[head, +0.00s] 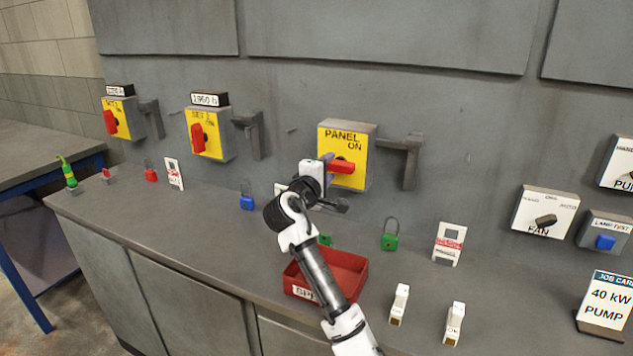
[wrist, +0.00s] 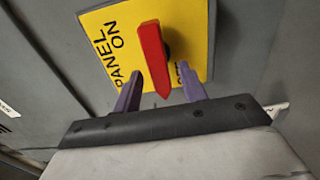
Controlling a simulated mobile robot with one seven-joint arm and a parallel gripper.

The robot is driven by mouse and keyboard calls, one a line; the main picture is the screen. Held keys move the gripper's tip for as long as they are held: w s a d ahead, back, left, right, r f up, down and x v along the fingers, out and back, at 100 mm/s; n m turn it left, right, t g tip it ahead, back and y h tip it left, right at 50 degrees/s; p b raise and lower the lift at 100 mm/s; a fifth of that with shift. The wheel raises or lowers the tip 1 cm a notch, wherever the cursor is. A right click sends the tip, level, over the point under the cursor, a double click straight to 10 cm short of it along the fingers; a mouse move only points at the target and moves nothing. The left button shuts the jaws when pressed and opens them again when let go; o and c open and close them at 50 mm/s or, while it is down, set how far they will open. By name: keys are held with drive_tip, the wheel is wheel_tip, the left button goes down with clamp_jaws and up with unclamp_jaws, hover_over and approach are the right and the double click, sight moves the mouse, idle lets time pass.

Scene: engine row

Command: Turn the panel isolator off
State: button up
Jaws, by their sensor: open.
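The panel isolator (head: 347,143) is a yellow-faced box on the grey wall, labelled PANEL and ON. Its red handle (head: 342,166) lies roughly level in the head view, pointing right. In the wrist view the red handle (wrist: 153,60) stands between the two purple fingers of my gripper (wrist: 162,90). The fingers are open, one on each side of the handle's end, with visible gaps. In the head view my gripper (head: 326,165) is at the isolator's left face and partly hides it. Lettering low on the face is hidden by a finger.
A grey bracket (head: 405,158) juts from the wall right of the isolator. Two other yellow isolators (head: 207,134) (head: 119,118) are at the left. On the bench stand a red tray (head: 345,268), a green padlock (head: 390,235), a white tag (head: 449,243) and white blocks.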

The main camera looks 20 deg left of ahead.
drive_tip(key=s+b, duration=0.3)
drive_tip(key=s, duration=1)
drive_tip(key=shift+a, duration=0.25)
